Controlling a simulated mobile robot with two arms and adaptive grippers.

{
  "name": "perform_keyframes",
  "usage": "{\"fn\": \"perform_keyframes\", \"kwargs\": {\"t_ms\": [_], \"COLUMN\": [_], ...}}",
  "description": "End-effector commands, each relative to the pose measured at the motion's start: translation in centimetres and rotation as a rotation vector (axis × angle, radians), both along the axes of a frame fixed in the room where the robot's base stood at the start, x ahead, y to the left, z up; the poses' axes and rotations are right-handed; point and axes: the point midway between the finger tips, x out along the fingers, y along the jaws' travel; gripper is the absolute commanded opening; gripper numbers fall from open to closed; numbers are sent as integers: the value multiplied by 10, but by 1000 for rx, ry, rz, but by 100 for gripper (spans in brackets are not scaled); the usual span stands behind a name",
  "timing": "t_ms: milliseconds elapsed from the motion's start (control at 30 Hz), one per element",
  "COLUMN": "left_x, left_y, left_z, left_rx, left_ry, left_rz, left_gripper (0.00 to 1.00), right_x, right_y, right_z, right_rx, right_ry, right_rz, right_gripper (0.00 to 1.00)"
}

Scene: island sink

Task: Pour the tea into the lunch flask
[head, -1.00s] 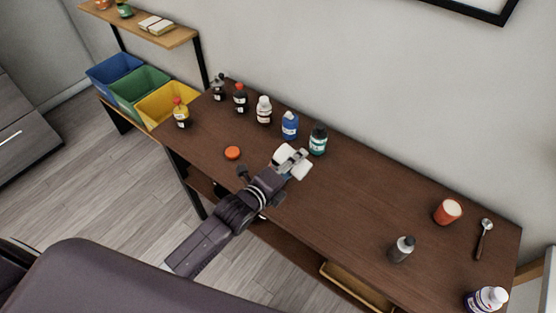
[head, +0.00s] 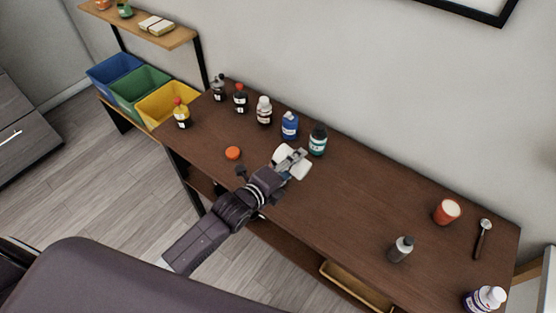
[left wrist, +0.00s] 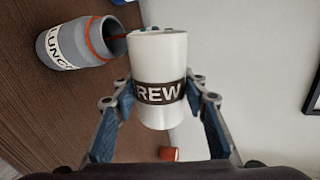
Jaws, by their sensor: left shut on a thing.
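My left gripper (head: 290,160) is shut on a white cup (left wrist: 158,65) with a dark band reading "REW". In the left wrist view the cup lies about crosswise to the upright axis of the lunch flask, so it is tipped well over. The grey-blue lunch flask (left wrist: 75,42), with an orange ring and a "LUNCH" label, stands on the table beside the cup's open end. A thin brown streak, looking like tea, shows between the cup's rim and the flask's mouth. In the head view my gripper and the cup mostly hide the flask. My right gripper is not in view.
An orange lid (head: 232,153) lies on the brown table (head: 340,205). Several bottles stand along the back left, including a blue one (head: 289,126) and a green one (head: 318,140).

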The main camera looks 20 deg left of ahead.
Motion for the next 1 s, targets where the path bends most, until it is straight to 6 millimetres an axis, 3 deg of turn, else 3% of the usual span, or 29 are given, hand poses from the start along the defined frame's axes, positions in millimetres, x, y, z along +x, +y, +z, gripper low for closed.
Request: {"fn": "perform_keyframes", "kwargs": {"t_ms": [1000], "left_x": [1], "left_y": [2], "left_z": [5], "left_rx": [-69], "left_ry": [28], "left_rz": [0], "left_gripper": [13], "right_x": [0], "right_y": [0], "right_z": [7], "right_rx": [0], "right_ry": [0], "right_rz": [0], "right_gripper": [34]}}
